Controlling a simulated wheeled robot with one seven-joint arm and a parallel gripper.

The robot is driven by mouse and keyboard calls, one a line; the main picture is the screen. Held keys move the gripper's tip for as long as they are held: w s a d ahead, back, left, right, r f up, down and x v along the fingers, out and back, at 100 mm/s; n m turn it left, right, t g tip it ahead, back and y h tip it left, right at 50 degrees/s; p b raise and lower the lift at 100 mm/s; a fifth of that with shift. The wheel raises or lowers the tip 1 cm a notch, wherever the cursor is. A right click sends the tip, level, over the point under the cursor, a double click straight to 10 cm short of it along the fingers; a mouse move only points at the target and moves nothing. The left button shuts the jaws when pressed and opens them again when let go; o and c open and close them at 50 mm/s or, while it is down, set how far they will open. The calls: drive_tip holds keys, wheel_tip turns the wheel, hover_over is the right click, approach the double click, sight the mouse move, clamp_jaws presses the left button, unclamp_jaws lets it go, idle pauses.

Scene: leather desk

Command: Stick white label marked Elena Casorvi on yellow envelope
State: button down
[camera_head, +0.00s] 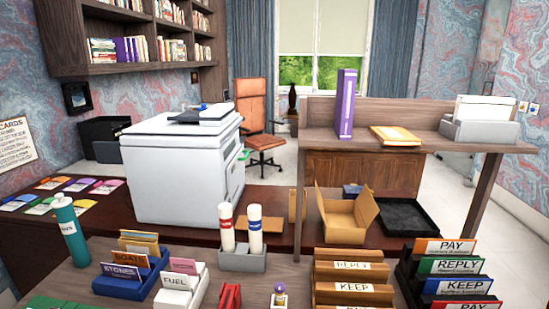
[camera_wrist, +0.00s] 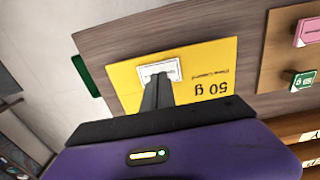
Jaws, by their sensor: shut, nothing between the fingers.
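A yellow envelope (camera_wrist: 205,75) lies on a wooden surface in the wrist view, with upside-down print "50 g" and a smaller line of writing too fine to read surely. A white label (camera_wrist: 160,69) lies flat against the envelope near its upper left part; its text is too small to read. My gripper (camera_wrist: 157,80) is shut and empty, its dark fingertips at the label's lower edge, covering a bit of it. I cannot tell whether the tips touch the label. My gripper is not visible in the head view.
Wrist view: a green item (camera_wrist: 91,76) sits by the wood's left edge; a pink block (camera_wrist: 307,31) and a green block (camera_wrist: 302,81) are at right. Head view: a purple binder (camera_head: 346,104) and a flat yellow item (camera_head: 397,135) are on the raised shelf (camera_head: 365,150).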

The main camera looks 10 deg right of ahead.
drive_tip(key=shift+r+p, duration=2.5)
drive_tip(key=shift+r, duration=0.25)
